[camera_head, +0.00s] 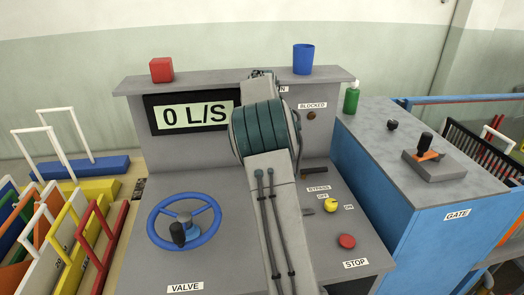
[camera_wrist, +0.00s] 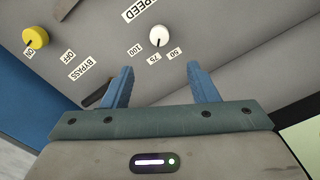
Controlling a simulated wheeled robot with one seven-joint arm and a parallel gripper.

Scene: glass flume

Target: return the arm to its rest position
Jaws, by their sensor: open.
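My arm (camera_head: 262,135) rises in front of the console in the head view and hides the middle of its panel. My gripper itself is hidden there. In the wrist view my gripper (camera_wrist: 159,85) is open, its two blue fingers well apart with nothing between them. A white speed knob (camera_wrist: 159,35) shows beyond the fingertips, apart from them. A yellow bypass knob (camera_wrist: 36,37) is at the upper left of the wrist view, and it also shows right of my arm in the head view (camera_head: 331,205).
The console (camera_head: 135,235) carries a blue valve wheel (camera_head: 184,221), a red stop button (camera_head: 346,241) and a display (camera_head: 194,115) reading 0 L/S. A red cube (camera_head: 161,70) and blue cup (camera_head: 303,59) stand on top. A blue gate cabinet (camera_head: 372,185) stands at right, coloured frames at left.

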